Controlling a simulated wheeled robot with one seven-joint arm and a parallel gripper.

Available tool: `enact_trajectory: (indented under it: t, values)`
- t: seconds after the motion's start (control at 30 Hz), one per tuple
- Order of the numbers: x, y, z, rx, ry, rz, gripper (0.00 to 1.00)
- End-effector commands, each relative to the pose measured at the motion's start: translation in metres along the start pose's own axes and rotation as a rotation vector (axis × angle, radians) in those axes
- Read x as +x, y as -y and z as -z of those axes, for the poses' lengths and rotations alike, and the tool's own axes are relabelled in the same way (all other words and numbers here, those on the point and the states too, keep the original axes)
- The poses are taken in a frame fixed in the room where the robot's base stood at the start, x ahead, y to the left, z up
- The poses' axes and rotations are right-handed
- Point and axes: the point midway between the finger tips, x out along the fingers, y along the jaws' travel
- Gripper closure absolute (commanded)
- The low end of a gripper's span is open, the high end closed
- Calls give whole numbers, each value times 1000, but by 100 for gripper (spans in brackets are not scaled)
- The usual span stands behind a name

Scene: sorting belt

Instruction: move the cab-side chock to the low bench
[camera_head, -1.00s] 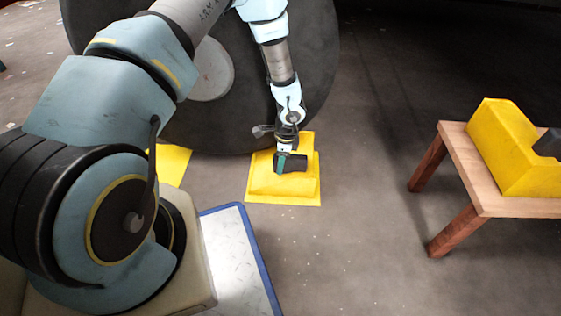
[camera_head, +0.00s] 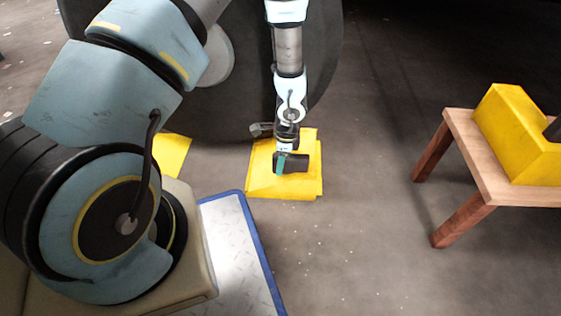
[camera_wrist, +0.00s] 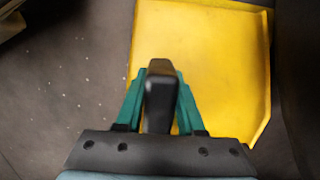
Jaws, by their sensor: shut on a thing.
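A yellow chock (camera_head: 262,170) with a black handle (camera_head: 296,163) is in front of the big dark wheel in the head view. My gripper (camera_head: 283,158) is shut on that handle from above. In the wrist view the green fingers sit on both sides of the black handle (camera_wrist: 160,95), with the yellow chock (camera_wrist: 215,60) beyond. The chock appears slightly above a yellow floor patch, whose edge shows at its right; the gap is hard to judge. The low wooden bench (camera_head: 485,177) stands at the right. Another yellow chock (camera_head: 510,125) with a dark handle rests on it.
The big wheel (camera_head: 320,70) stands right behind the held chock. Another yellow patch (camera_head: 172,155) shows at the left, partly behind my arm. A blue-edged light plate (camera_head: 235,245) lies near my base. The floor between held chock and bench is clear.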

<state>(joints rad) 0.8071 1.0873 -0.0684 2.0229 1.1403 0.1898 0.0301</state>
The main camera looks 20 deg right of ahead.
Motion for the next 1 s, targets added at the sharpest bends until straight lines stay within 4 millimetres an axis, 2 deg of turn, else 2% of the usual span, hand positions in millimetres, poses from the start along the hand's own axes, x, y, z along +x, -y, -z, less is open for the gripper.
enact_trajectory:
  t: [1.0]
  values:
    - [-2, -53, 0, 0, -1, 1, 100]
